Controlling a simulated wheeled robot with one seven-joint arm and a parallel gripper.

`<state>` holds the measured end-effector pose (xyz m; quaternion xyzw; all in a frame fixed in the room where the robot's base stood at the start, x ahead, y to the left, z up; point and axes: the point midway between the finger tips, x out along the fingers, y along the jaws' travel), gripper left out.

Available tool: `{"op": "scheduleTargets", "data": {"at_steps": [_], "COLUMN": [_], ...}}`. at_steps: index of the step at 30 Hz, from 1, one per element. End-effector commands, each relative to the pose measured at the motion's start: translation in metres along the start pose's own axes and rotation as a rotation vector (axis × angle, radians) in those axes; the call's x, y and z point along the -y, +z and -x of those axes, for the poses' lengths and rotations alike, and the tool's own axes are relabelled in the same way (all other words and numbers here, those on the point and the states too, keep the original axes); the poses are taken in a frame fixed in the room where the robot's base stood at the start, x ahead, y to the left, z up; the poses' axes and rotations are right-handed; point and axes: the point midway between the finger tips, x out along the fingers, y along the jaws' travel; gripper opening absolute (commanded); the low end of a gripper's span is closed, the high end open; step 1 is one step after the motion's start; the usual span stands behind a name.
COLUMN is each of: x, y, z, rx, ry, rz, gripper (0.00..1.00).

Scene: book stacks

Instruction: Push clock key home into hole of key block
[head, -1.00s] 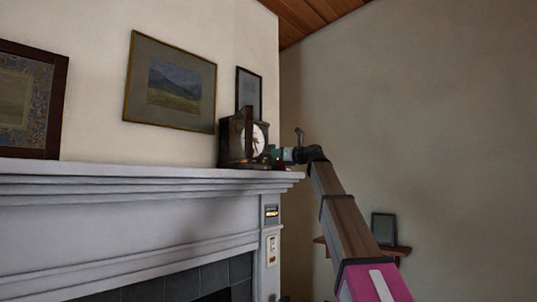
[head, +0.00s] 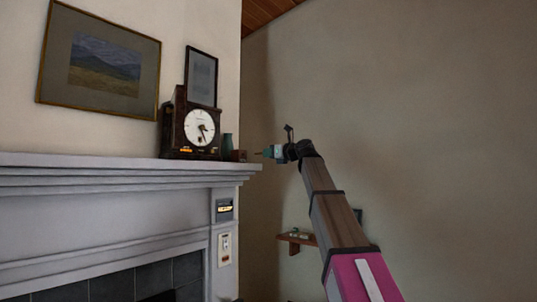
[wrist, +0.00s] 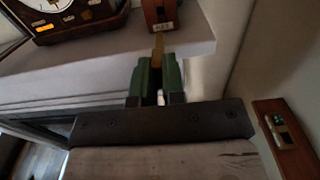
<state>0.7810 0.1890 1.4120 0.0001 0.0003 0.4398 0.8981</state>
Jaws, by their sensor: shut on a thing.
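My gripper (head: 267,153) is just off the right end of the mantel, in line with the small reddish-brown key block (head: 240,156) at that end. In the wrist view my green-fingered gripper (wrist: 157,82) is shut on the brass clock key (wrist: 158,46), which sticks out ahead of the fingertips. The key block (wrist: 160,10) stands straight ahead of the key, with a pale label low on its face. The head view shows a small gap between fingertips and block. The hole is not clear, and I cannot tell whether the key's tip touches the block.
A dark wooden clock (head: 199,127) and a teal vase (head: 227,147) stand left of the block on the white mantel (head: 120,162). A small wooden shelf (wrist: 290,140) is on the right wall below.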

Motion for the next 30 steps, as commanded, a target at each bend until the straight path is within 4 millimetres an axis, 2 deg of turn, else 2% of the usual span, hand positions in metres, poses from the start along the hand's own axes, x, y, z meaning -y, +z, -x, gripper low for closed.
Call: {"op": "scheduleTargets", "data": {"at_steps": [14,30], "x": [0.001,0.001], "y": [0.001,0.001], "z": [-0.010,-0.052], "rx": [0.001,0.002], "ry": [0.000,0.000], "rz": [0.000,0.000], "gripper": [0.00,0.00]}}
